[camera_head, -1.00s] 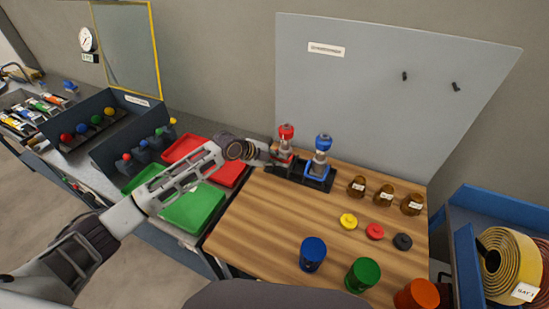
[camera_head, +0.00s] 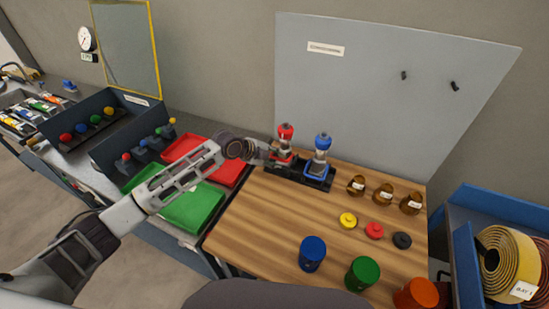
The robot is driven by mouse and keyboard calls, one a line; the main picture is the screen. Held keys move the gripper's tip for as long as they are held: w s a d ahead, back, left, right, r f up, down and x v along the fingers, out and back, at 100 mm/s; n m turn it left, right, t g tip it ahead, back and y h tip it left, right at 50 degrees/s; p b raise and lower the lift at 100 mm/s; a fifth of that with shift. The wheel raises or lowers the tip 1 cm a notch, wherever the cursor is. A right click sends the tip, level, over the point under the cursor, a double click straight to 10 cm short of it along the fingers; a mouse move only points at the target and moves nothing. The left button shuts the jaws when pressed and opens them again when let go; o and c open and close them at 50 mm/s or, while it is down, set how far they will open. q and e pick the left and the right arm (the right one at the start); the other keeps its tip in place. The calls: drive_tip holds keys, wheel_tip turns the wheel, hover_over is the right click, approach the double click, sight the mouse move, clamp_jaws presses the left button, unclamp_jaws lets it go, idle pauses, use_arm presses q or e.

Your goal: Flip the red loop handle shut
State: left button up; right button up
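The red-topped pump fixture (camera_head: 286,133) stands upright on a black base (camera_head: 316,184) at the back left of the wooden table, with a red loop low around its grey body. A matching blue-topped fixture (camera_head: 322,148) stands just right of it, with a blue loop at its foot. My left gripper (camera_head: 274,156) reaches in from the left beside the lower part of the red fixture, close to its loop. Its fingers are small and dark there, so contact and opening are unclear. Whether the red loop is open or shut is hard to tell. My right gripper is not in view.
Three brown bottles (camera_head: 383,194) stand right of the fixtures, with yellow, red (camera_head: 374,231) and black discs in front. Blue (camera_head: 312,254), green (camera_head: 362,274) and orange cylinders line the front. Red and green trays (camera_head: 193,209) lie under my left arm. A grey panel (camera_head: 390,90) stands behind.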

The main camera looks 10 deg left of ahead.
use_arm(q)
drive_tip(key=v, duration=1.2)
idle(0.4)
